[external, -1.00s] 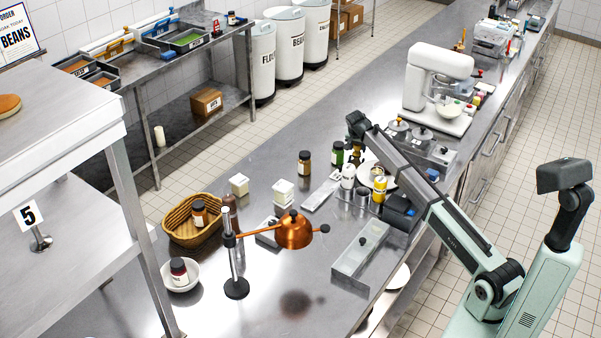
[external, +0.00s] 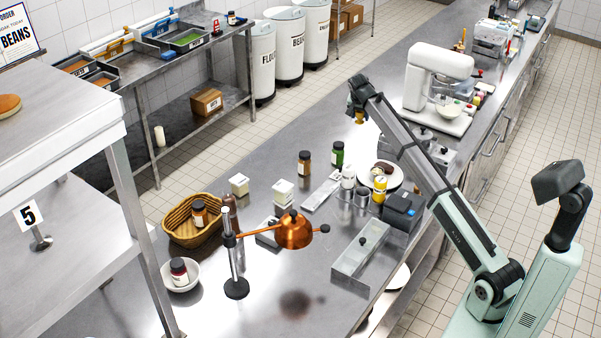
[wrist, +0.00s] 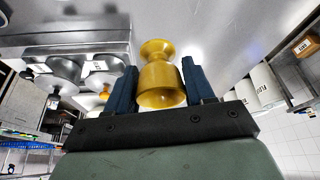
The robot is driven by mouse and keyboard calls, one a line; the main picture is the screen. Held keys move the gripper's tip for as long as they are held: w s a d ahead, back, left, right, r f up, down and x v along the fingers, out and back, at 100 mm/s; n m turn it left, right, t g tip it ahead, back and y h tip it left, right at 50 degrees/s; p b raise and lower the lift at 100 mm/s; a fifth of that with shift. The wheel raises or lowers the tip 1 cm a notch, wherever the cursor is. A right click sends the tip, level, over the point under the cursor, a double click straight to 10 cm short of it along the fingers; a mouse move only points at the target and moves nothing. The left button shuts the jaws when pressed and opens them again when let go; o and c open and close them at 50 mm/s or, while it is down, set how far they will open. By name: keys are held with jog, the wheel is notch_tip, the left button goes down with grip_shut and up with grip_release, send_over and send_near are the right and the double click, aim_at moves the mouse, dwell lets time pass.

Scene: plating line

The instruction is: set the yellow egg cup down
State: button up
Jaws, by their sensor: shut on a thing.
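The yellow egg cup (wrist: 160,82) is between the two dark blue fingers of my gripper (wrist: 162,85) in the wrist view. My gripper is shut on it. In the external view the yellow egg cup (external: 359,118) hangs small below my gripper (external: 357,108), above the steel counter (external: 262,172). A gap shows between the cup and the counter, so it appears held in the air. The fingertips are too small to make out in the external view.
A plate (external: 393,178) with dark food, a green-labelled jar (external: 338,155) and a yellow can (external: 379,188) stand nearer than my gripper. A white stand mixer (external: 436,80) is to its right. Bare counter lies to its left.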

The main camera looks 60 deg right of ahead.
aim_at(359, 119)
jog(key=v, duration=0.4)
jog(key=shift+d+r, duration=0.25)
jog(key=shift+r, duration=0.05)
jog(key=s+a+n+t+y, duration=0.1)
jog(key=s+a+n, duration=0.4)
jog(key=a, duration=0.7)
jog(key=s+a+n+t+y, duration=0.15)
jog(key=s+a+n, duration=0.3)
jog(key=a, duration=0.85)
jog(key=s+a+n+t+y, duration=0.15)
jog(key=s+a+n, duration=0.35)
jog(key=a, duration=0.7)
jog(key=shift+n, duration=0.45)
jog(key=shift+w+f, duration=0.2)
jog(key=shift+f, duration=5.1)
jog(key=shift+w+f, duration=0.2)
jog(key=shift+f, duration=5.1)
jog(key=shift+f+g, duration=0.2)
jog(key=shift+g, duration=0.1)
jog(key=o, duration=1)
jog(key=shift+r, duration=0.15)
